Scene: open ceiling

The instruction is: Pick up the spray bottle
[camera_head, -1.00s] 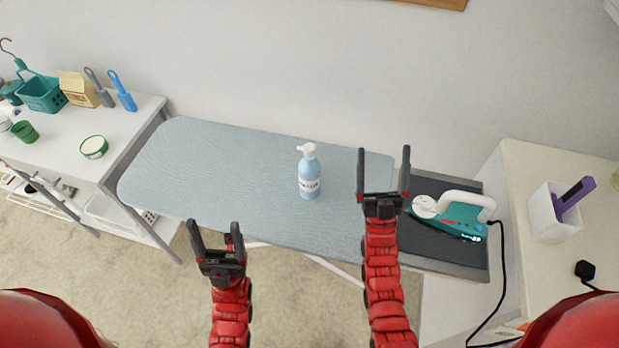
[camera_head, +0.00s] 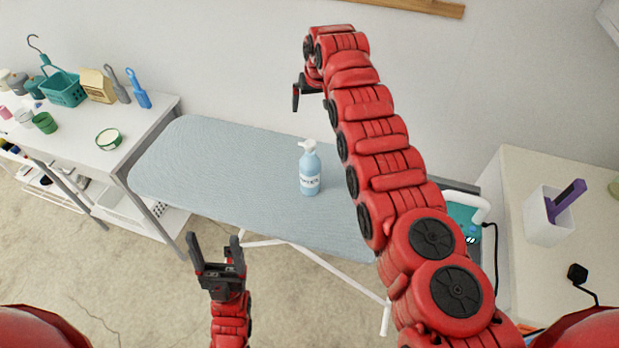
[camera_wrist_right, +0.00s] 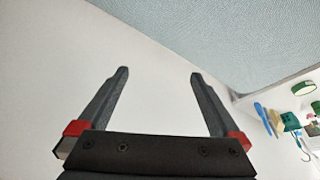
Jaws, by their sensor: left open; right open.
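A light blue spray bottle (camera_head: 310,170) with a white spray head stands upright on the ironing board (camera_head: 215,160). My right arm is raised and reaches up past the bottle's right side. My right gripper (camera_head: 296,98) is above and behind the bottle, apart from it. In the right wrist view the right gripper (camera_wrist_right: 160,72) is open and empty, with the board's surface at the top right and no bottle in view. My left gripper (camera_head: 216,245) is open and empty in front of the board's near edge, to the left of and nearer than the bottle.
A teal iron (camera_head: 462,212) sits at the board's right end, partly hidden by my right arm. A white shelf table (camera_head: 75,130) with a teal basket (camera_head: 63,90) and brushes stands at left. A right-hand table (camera_head: 545,265) holds a white container (camera_head: 543,222). The wall is close behind the board.

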